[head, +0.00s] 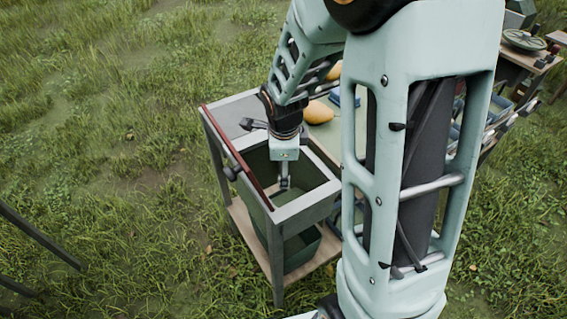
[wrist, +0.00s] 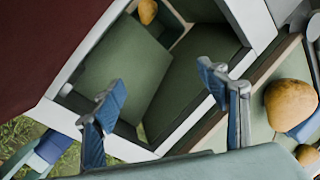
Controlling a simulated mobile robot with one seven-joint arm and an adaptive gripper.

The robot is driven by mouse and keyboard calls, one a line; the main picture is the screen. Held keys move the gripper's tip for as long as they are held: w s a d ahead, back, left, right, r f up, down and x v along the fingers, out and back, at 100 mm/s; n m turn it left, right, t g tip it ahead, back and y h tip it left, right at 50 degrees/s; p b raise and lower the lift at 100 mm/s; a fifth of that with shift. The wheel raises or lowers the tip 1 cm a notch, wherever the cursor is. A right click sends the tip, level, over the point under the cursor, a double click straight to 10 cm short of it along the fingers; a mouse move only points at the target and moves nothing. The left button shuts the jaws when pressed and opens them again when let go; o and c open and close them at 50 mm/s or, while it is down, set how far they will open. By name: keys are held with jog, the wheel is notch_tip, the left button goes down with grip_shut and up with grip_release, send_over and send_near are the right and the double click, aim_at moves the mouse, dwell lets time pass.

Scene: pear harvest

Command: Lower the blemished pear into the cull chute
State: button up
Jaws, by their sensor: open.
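The cull chute (head: 310,208) is a green-lined, square-mouthed box with a grey rim on a stand. My gripper (head: 284,184) points down into its mouth. In the wrist view, the two blue-padded fingers of my gripper (wrist: 162,85) are spread apart with nothing between them, over the chute's green inner panels (wrist: 125,70). A yellow-brown pear (wrist: 148,11) lies low inside the chute at the top of the wrist view, apart from the fingers. I cannot make out a blemish on it. The head view does not show this pear.
Beside the chute, a table holds a larger pear (head: 318,112) and another pear (head: 334,72), partly hidden by my arm. A dark red strip (head: 240,160) edges the chute's left side. A green bin (head: 300,248) sits on the shelf below. Open grass lies left.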

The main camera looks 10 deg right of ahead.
jog(key=v, duration=1.2)
dwell(1.0)
